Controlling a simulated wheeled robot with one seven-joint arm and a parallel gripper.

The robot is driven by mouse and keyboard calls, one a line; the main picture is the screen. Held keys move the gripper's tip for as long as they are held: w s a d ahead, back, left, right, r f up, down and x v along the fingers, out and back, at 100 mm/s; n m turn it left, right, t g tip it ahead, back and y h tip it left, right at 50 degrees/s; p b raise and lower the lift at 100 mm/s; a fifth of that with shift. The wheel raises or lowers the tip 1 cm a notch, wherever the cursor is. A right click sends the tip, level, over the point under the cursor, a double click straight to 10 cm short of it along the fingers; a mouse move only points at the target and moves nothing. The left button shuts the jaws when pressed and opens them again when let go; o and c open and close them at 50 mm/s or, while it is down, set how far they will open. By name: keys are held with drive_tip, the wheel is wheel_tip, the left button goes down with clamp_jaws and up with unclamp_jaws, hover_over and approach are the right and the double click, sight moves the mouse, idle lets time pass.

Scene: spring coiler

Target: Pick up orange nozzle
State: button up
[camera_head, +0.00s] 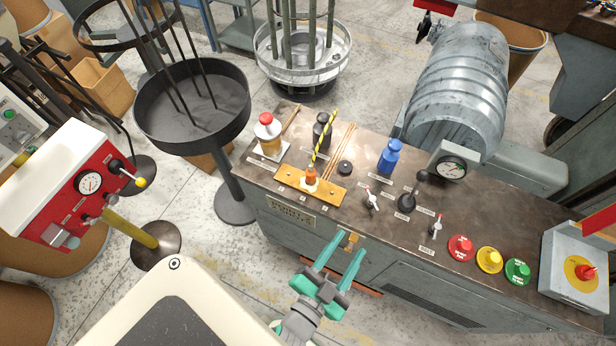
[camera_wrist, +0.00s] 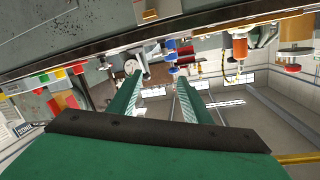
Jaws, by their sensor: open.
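The orange nozzle (camera_head: 311,174) stands upright on an orange-yellow plate (camera_head: 328,192) on the bench top, with a yellow and black striped rod rising beside or out of it. In the wrist view an orange piece that looks like the nozzle (camera_wrist: 240,48) appears at the upper right, beyond the fingers. My gripper (camera_head: 350,250) has green fingers, spread apart and empty. In the head view it is in front of the bench's front edge, below and right of the nozzle and apart from it. In the wrist view the open fingers (camera_wrist: 160,88) point forward with nothing between them.
On the bench (camera_head: 300,115) are a red-capped bottle (camera_head: 269,132), a dark bottle (camera_head: 322,132), a blue bottle (camera_head: 389,156), small levers and several coloured buttons (camera_head: 489,259). A large grey motor (camera_head: 462,85) stands behind. A black round stand (camera_head: 205,105) is left of the bench.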

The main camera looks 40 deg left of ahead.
drive_tip(key=w+a+r+n+y, duration=0.1)
drive_tip(key=w+a+r+y, duration=0.4)
drive_tip(key=w+a+r, duration=0.45)
drive_tip(key=w+a+r+n+y, duration=0.2)
drive_tip(key=w+a+r+y, duration=0.4)
drive_tip(key=a, duration=0.7)
drive_tip(key=s+a+r+n+g+y, duration=0.2)
drive_tip(key=s+a+r+n+g, duration=0.25)
drive_tip(key=a+n+g, duration=0.35)
drive_tip(key=s+a+r+n+g+y, duration=0.3)
drive_tip(key=a+r+n+g, duration=0.3)
drive_tip(key=a, duration=0.4)
drive_tip(key=n+g+h, duration=0.2)
drive_tip(key=n+h, duration=0.2)
drive_tip(key=h, duration=1.3)
hover_over(311, 172)
wheel_tip(311, 172, down, 15)
drive_tip(key=shift+d, duration=0.2)
drive_tip(key=f, duration=1)
drive_tip(key=shift+a+f, duration=0.25)
clamp_jaws()
